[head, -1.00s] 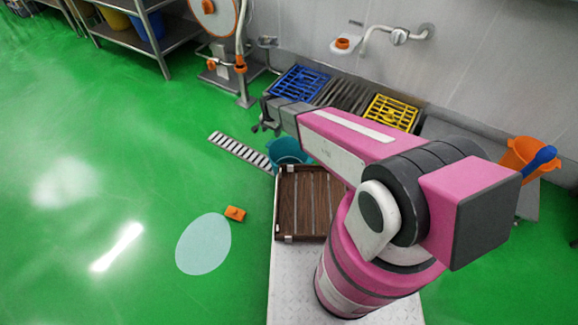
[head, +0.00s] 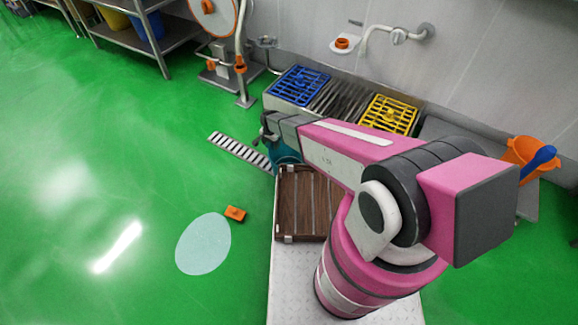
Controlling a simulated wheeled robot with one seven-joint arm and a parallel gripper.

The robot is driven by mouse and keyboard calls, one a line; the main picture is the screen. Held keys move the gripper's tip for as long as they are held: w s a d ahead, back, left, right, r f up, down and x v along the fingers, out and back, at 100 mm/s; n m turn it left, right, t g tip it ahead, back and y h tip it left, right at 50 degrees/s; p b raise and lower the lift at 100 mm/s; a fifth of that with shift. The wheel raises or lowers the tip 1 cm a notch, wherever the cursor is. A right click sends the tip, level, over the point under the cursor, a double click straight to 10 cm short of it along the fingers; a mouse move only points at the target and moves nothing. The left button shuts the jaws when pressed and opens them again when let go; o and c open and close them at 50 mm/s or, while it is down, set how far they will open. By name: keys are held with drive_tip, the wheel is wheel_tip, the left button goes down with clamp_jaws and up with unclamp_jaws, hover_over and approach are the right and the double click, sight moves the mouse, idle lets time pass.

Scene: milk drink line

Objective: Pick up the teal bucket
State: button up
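The teal bucket (head: 286,159) stands low beyond my wooden-slatted deck, near the foot of the sink unit. My arm hides much of it, and only part of its side shows. My gripper (head: 264,139) is at the end of my pink arm, in front of or above the bucket's upper left part in the head view. The fingers are small and dark, so I cannot tell whether they touch the bucket or how far apart they are.
A floor drain grate (head: 238,151) lies to the left. An orange block (head: 235,214) and a puddle (head: 203,244) are on the green floor. An orange bucket (head: 519,153) is at right.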

clamp_jaws()
drive_tip(key=shift+r, duration=0.2)
